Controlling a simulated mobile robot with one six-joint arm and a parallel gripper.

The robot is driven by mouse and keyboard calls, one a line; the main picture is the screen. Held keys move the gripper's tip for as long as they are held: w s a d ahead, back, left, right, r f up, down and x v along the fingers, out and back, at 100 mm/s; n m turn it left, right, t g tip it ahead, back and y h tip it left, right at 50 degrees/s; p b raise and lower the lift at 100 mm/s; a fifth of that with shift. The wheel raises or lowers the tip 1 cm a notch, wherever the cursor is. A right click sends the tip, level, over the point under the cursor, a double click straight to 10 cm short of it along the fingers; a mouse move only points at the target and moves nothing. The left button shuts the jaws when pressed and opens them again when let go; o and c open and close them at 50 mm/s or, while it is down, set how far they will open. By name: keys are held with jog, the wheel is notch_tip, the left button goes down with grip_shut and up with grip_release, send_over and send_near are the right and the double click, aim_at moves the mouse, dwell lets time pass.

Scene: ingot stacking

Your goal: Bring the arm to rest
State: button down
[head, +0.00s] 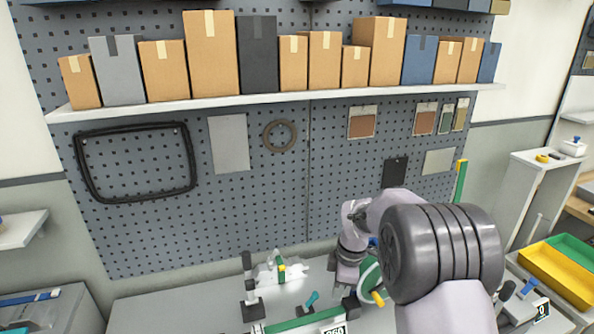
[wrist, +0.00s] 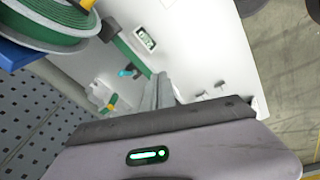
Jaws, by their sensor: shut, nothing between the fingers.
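My gripper (wrist: 160,92) shows in the wrist view as two grey fingers close together beyond its broad housing, with nothing between them. It points over the white workbench (wrist: 195,50), apart from any object as far as I can see. In the head view my arm rises from the lower right, bends, and reaches down toward the bench (head: 190,314). Its thick dark joint hides part of the bench and wall, and the fingertips cannot be made out there. No ingots can be made out.
A green-edged device with a digit display (wrist: 145,40) lies on the bench. A green spool (wrist: 42,22) is close at upper left in the wrist view. A shelf (head: 270,98) of boxes crosses the pegboard. A yellow bin (head: 560,275) stands at right. The bench's front left looks clear.

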jog(key=s+r+m+t+b, duration=0.2)
jog(key=s+r+m+b, duration=0.3)
jog(key=s+r+m, duration=0.55)
jog(key=s+f+m+t+b, duration=0.2)
jog(key=s+m+b, duration=0.4)
jog(key=s, duration=1.6)
jog(key=m+t, duration=0.1)
jog(key=m, duration=0.3)
jog(key=shift+a+f+y, duration=0.25)
jog(key=shift+f+y, duration=0.05)
jog(key=shift+f, duration=0.05)
jog(key=shift+m, duration=0.25)
